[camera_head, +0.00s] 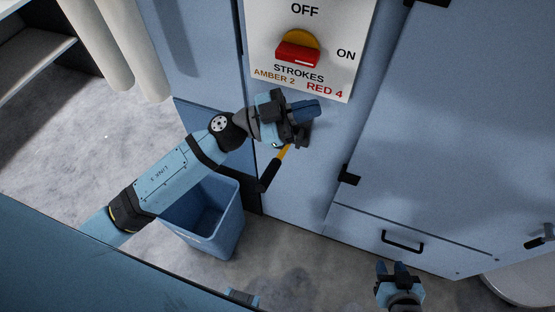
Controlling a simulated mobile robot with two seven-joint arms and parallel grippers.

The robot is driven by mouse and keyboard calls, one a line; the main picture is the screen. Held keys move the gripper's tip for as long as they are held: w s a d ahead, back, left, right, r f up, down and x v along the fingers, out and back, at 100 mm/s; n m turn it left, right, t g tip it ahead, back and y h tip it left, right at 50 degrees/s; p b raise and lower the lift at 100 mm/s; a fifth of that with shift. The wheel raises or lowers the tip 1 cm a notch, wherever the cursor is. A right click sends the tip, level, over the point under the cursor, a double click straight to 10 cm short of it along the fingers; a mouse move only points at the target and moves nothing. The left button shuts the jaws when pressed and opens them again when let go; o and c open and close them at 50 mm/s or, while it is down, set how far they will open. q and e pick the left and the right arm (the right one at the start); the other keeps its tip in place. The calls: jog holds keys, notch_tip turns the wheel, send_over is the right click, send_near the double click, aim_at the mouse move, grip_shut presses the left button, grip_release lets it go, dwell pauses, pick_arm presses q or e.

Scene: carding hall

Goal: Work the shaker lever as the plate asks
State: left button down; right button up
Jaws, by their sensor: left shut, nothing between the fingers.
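The white plate (264,50) reads OFF at the top, ON at the right, then STROKES, AMBER 2 and RED 4. A red knob (296,53) with a pale mark sits on it before an amber disc (305,39). Below hangs the lever (269,174), with a yellow shaft and a black grip slanting down to the left. My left gripper (304,120) is shut and empty by the lever's upper end, below the plate; whether it touches the lever cannot be told. My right gripper (392,267) is at the bottom, apart from the lever, its fingers parted and empty.
A blue bin (229,226) stands on the floor under my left arm. Blue cabinet panels (445,120) fill the right, with a drawer handle (402,242) above my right gripper. Pale cylinders (140,50) and a shelf (35,55) are at upper left. Grey floor lies clear at left.

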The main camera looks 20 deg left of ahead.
pick_arm(q)
jog(key=w+a+f+m+g+y+b, duration=0.1)
jog(key=w+a+f+g+y, duration=0.3)
jog(key=y, duration=0.7)
notch_tip(320, 180, down, 4)
jog(key=a+m+g, duration=0.1)
jog(key=a+g, duration=0.1)
jog(key=g, duration=0.1)
jog(key=shift+w+g+y+b, duration=0.2)
jog(key=shift+g+y+b, duration=0.1)
jog(key=shift+y, duration=0.1)
